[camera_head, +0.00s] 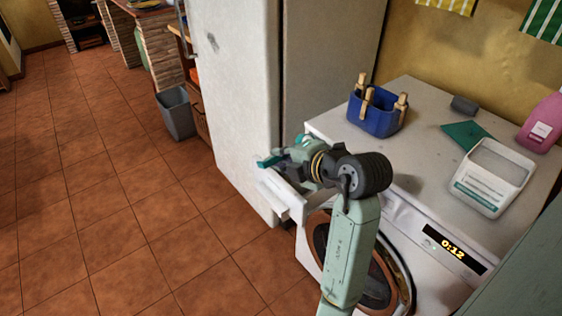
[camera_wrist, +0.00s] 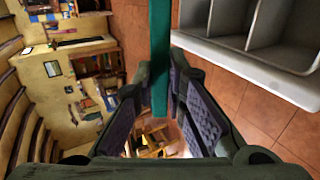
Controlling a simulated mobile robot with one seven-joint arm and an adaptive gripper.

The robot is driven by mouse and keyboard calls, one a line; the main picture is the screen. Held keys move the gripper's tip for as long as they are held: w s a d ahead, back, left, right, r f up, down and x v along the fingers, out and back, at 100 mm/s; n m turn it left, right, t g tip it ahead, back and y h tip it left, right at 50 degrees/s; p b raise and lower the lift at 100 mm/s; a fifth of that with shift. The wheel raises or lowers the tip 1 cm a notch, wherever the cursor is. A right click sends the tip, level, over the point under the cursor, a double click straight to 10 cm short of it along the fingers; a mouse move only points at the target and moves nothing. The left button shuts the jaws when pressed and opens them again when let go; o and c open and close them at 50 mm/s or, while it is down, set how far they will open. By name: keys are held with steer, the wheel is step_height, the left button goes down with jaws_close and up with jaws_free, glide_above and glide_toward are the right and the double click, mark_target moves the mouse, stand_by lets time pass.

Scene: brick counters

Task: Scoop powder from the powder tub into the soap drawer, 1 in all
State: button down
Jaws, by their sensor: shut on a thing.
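My gripper (camera_head: 281,157) is shut on a teal scoop (camera_head: 265,162), beside and above the open soap drawer (camera_head: 287,203) at the washing machine's front. In the wrist view the scoop's narrow teal strip (camera_wrist: 160,50) runs up between the fingers (camera_wrist: 160,100). Its bowl is not clear, and I cannot tell whether it holds powder. The drawer's grey compartments (camera_wrist: 307,62) show at the upper right of the wrist view, apart from the strip. The white powder tub (camera_head: 483,195) stands open on top of the machine at the right, pale inside.
The washing machine top (camera_head: 418,140) also bears a blue peg basket (camera_head: 375,122), a flat teal piece (camera_head: 463,134), a dark grey object (camera_head: 464,105) and a pink bottle (camera_head: 543,125). A tall white fridge (camera_head: 235,80) stands close behind the gripper. The tiled floor at left is open.

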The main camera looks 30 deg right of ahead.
steer(key=shift+s+f+t+b, duration=0.1)
steer(key=shift+f+t+b, duration=0.15)
steer(key=shift+t+b, duration=1.35)
steer(key=shift+s+f+t+b, duration=0.1)
steer(key=shift+f+t+b, duration=0.25)
steer(key=shift+b, duration=2.4)
steer(key=shift+r+p, duration=0.3)
steer(key=shift+r, duration=0.2)
steer(key=shift+w+r+g+p, duration=0.1)
steer(key=shift+g+p, duration=0.15)
steer(key=shift+p, duration=0.3)
steer(key=shift+g+p, duration=0.3)
steer(key=shift+p, duration=0.35)
steer(key=g+p, duration=0.1)
steer(key=p, duration=0.2)
steer(key=g+p, duration=0.2)
steer(key=p, duration=0.2)
steer(key=shift+w+r, duration=0.15)
steer(key=shift+r, duration=0.15)
